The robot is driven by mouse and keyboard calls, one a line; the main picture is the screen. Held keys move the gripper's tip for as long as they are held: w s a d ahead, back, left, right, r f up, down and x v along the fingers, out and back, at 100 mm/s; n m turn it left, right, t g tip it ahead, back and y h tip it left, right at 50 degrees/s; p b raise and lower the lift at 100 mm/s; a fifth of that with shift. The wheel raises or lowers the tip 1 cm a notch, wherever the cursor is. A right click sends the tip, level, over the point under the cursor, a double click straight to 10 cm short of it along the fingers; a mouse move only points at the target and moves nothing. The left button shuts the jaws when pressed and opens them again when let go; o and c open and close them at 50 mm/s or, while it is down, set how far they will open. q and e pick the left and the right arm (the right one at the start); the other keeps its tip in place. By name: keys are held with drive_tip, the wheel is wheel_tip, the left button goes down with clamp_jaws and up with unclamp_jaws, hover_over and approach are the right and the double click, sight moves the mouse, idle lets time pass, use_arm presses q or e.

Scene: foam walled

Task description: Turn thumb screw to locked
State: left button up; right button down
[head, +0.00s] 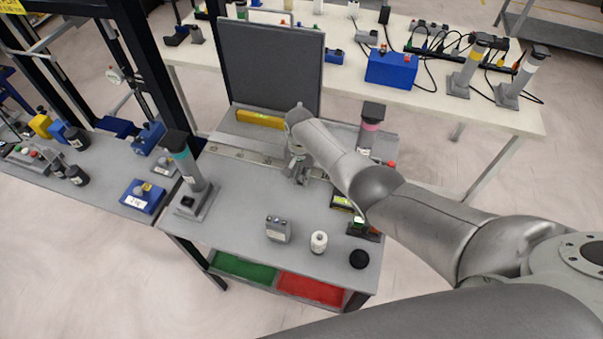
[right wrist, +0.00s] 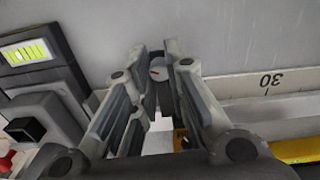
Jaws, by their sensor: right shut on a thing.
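The thumb screw (right wrist: 158,70) shows in the right wrist view as a small round grey knob with a red mark on its face. It sits between the fingertips of my right gripper (right wrist: 162,66), which is shut on it. Much of the knob's sides is hidden by the fingers. In the head view my right gripper (head: 298,172) is over the back middle of the grey bench (head: 235,228), and the thumb screw is hidden there. I cannot read from the mark whether the screw is locked. My left gripper is not in view.
A dark upright panel (head: 268,68) and a yellow bar (head: 260,119) stand behind the gripper. A scale marked 30 (right wrist: 270,84) and a device with a yellow-green display (right wrist: 30,52) are close by.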

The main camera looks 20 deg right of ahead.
sight(301, 177)
drive_tip(key=shift+m, duration=0.5)
drive_tip(key=c, duration=1.4)
unclamp_jaws()
drive_tip(key=shift+w+a+r, duration=0.1)
drive_tip(key=shift+w+r, duration=0.05)
drive_tip(key=shift+r, duration=5.9)
drive_tip(key=shift+f, duration=0.1)
